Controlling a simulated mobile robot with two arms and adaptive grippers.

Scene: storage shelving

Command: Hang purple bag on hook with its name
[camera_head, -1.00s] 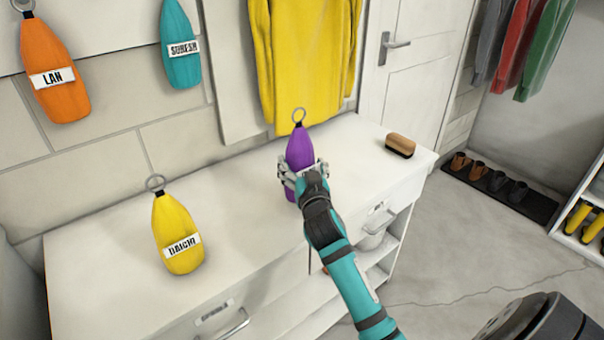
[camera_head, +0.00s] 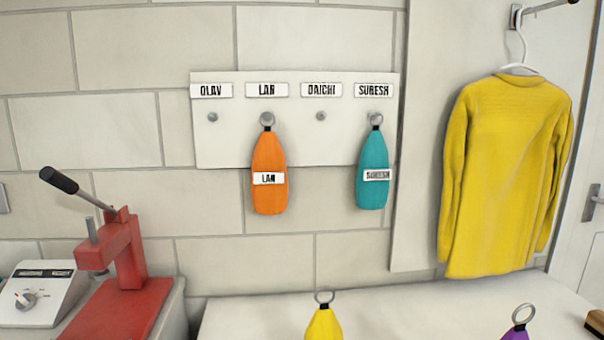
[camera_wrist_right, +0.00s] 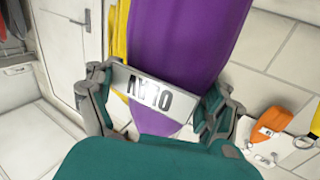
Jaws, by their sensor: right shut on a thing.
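The purple bag (camera_wrist_right: 190,45) is between the fingers of my right gripper (camera_wrist_right: 158,95) in the right wrist view. Its white tag shows upside down there and reads OLAV. In the head view only the top of the purple bag (camera_head: 517,334) and its ring show at the bottom edge, over the white cabinet; my right gripper is out of that frame. The hook board (camera_head: 345,152) is on the wall. The hook under the OLAV label (camera_head: 213,117) is bare. My left gripper is not in view.
An orange LAN bag (camera_head: 268,198) and a teal SURESH bag (camera_head: 371,200) hang under their labels. The DAICHI hook (camera_head: 320,116) is bare. A yellow bag (camera_head: 323,324) is on the cabinet top (camera_head: 255,315). A red press (camera_head: 125,275) is at left, a yellow sweater (camera_head: 505,180) at right.

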